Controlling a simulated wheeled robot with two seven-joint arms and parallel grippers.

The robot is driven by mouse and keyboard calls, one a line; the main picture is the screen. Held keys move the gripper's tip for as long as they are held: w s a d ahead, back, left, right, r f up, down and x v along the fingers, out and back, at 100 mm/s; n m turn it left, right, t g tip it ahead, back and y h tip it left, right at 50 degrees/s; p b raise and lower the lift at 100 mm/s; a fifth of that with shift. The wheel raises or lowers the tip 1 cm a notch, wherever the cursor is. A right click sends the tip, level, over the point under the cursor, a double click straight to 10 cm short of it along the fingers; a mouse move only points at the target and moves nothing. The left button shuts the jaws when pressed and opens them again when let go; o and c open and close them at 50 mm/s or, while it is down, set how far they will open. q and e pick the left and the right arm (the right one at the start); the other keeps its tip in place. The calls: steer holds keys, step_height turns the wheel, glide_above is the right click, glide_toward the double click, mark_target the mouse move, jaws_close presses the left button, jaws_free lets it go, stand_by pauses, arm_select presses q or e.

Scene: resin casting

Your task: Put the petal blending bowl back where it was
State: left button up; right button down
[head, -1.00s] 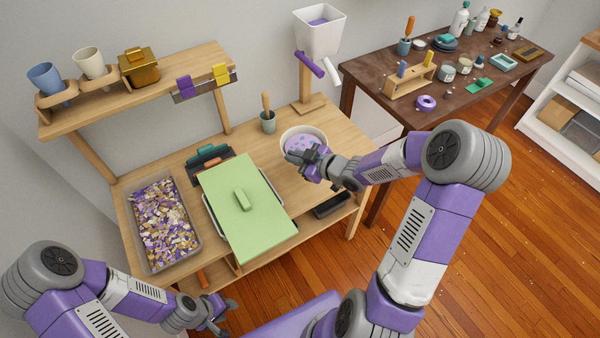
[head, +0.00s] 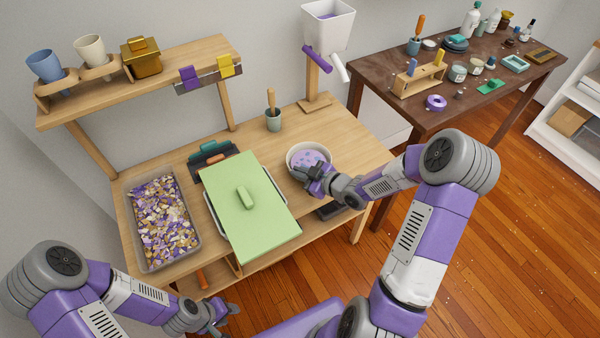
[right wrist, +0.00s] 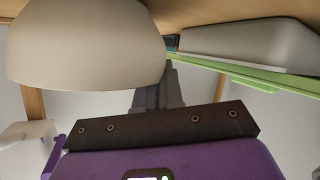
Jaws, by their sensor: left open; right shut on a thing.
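The petal blending bowl (head: 291,153) is cream white with purple petal bits inside, over the right part of the wooden bench, right of the green lid. My right gripper (head: 305,178) is shut on its near side. In the right wrist view the bowl's smooth outer wall (right wrist: 85,45) fills the upper left, by the fingers (right wrist: 157,92). It looks upright; I cannot tell whether its base touches the bench. My left gripper (head: 226,316) is open and empty, low in front of the bench.
The green lid (head: 265,215) lies on a tray left of the bowl. A petal-filled tray (head: 197,222) is further left. A grey cup with a wooden-handled tool (head: 273,122) and a white hopper on a stand (head: 330,30) stand behind. Bench right of the bowl (head: 355,150) is clear.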

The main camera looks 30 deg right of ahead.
steer(key=c, duration=1.3)
jaws_free()
steer(key=shift+r, duration=0.1)
steer(key=shift+s+d+r+p, duration=0.1)
steer(key=shift+s+r+p, duration=0.1)
steer(key=shift+p, duration=0.2)
steer(key=p+v, duration=0.3)
steer(key=v, duration=0.8)
steer(key=shift+s+d, duration=0.1)
steer(key=shift+s, duration=0.1)
